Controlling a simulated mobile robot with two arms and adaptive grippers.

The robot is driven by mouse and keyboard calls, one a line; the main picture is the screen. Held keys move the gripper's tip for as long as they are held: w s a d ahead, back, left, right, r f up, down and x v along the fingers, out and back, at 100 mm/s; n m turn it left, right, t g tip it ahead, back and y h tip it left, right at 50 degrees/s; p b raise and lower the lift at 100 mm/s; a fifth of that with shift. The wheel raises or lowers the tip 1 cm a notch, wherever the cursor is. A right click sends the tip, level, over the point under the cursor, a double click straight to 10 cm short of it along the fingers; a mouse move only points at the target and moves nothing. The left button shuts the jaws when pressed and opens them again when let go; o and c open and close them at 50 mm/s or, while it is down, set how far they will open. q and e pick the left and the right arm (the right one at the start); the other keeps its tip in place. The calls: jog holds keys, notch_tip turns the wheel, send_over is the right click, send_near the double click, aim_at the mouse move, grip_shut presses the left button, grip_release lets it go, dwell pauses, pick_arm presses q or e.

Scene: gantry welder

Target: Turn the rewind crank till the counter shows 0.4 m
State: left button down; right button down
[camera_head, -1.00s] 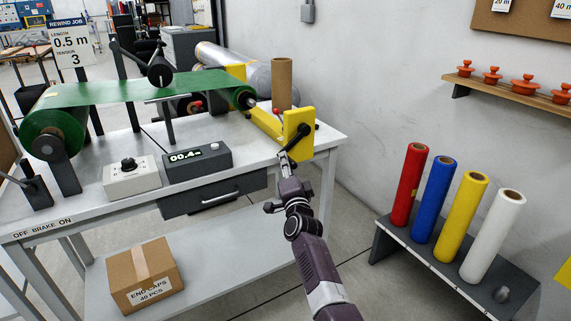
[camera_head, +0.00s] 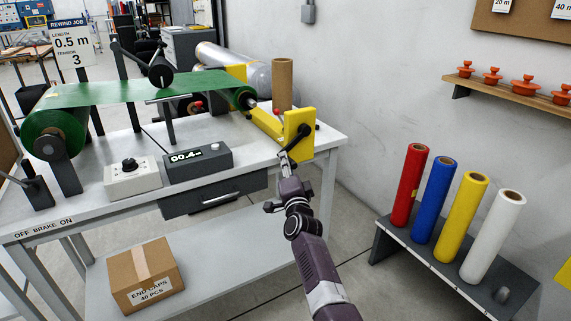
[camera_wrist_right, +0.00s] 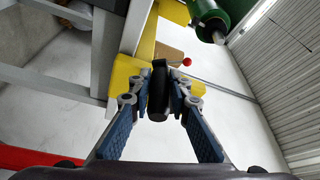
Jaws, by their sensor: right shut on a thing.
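The rewind crank is a black arm with a black handle (camera_wrist_right: 159,92) on the yellow end bracket (camera_head: 298,134) at the table's right end. My right gripper (camera_head: 285,158) is shut on the crank handle, which shows between its fingers in the right wrist view (camera_wrist_right: 160,108). The counter (camera_head: 198,162) is a dark grey box on the table, and its display seems to read 00.4 m. The green film web (camera_head: 130,90) runs from the left roll (camera_head: 50,130) to the rewind roll (camera_head: 238,97). My left gripper is out of view.
A sign (camera_head: 70,43) reads length 0.5 m, tension 3. A white knob box (camera_head: 132,178) and brake lever (camera_head: 35,185) stand left. A carton (camera_head: 145,272) sits on the lower shelf. A rack (camera_head: 440,250) of coloured rolls stands right of my arm.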

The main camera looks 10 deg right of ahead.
jog(key=shift+w+d+r, duration=0.1)
jog(key=shift+d+r, duration=0.1)
jog(key=shift+r, duration=0.35)
jog(key=shift+d+r, duration=0.15)
jog(key=shift+r, duration=0.4)
jog(key=c, duration=1.8)
grip_release()
jog(key=shift+d+f, duration=0.1)
jog(key=shift+f, duration=0.1)
jog(key=shift+a+f, duration=0.2)
